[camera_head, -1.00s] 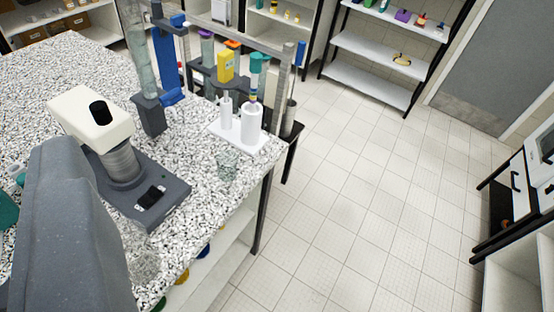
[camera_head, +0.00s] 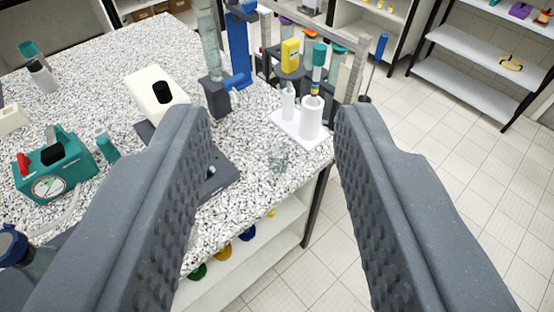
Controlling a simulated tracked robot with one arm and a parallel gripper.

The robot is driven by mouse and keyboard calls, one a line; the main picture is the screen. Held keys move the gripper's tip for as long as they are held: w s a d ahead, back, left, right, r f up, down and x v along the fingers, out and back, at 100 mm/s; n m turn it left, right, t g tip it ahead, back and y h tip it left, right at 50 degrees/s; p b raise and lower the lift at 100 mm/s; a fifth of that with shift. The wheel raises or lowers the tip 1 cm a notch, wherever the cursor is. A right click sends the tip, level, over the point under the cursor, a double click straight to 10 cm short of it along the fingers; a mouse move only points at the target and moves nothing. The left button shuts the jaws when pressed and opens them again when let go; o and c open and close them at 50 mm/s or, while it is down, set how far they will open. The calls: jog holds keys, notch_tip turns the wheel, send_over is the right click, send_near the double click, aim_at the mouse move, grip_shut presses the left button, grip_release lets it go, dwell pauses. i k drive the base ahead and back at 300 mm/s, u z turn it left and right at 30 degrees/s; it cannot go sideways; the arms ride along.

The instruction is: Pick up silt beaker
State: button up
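A small clear glass beaker (camera_head: 279,156) stands on the speckled bench top (camera_head: 100,75), near its right edge. It is the only beaker I make out clearly, and I cannot read a label or see its contents well. My gripper (camera_head: 272,115) is wide open and empty, with one grey finger at the left and one at the right. The beaker shows between the fingertips, beyond them and apart from them. The left finger hides part of the bench and a dark-based device (camera_head: 154,92) with a cream head.
Behind the beaker is a white stand (camera_head: 310,122) with upright cylinders, beside a grey rack (camera_head: 340,45). A blue clamp device (camera_head: 238,50) with a glass column stands behind left. A teal gauge device (camera_head: 55,165) is at left. Open floor (camera_head: 420,130) lies right.

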aim_at(278, 151)
jog(key=z, duration=0.35)
jog(key=k, duration=1.05)
jog(key=z, duration=0.4)
jog(key=i, duration=1.25)
jog(key=u, duration=0.8)
jog(key=i, duration=0.3)
jog(key=u, duration=0.1)
